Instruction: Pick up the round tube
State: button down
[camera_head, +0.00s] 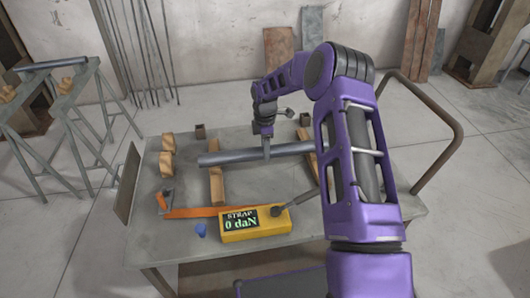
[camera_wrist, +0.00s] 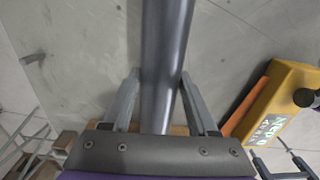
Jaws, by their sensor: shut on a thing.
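The round tube (camera_head: 230,157) is a long grey metal cylinder lying left to right over the worktable. My gripper (camera_head: 266,152) comes down on it from above, near the middle of its visible length. In the wrist view the tube (camera_wrist: 166,60) runs between the two fingers of my gripper (camera_wrist: 160,75), one finger on each side, and they are shut on it. The tube's right part is hidden behind my purple arm. Whether it rests on the wooden bars below or is slightly above them, I cannot tell.
Wooden bars (camera_head: 217,186) lie crosswise under the tube on the worktable (camera_head: 280,180). A yellow strap gauge reading 0 daN (camera_head: 256,226), an orange strap (camera_head: 200,212) and a blue piece (camera_head: 201,230) lie in front. Wooden blocks (camera_head: 167,164) stand at the left. A trestle (camera_head: 70,110) stands further left.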

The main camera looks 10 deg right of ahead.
jog(key=shift+w+r, duration=0.1)
jog(key=shift+r, duration=0.15)
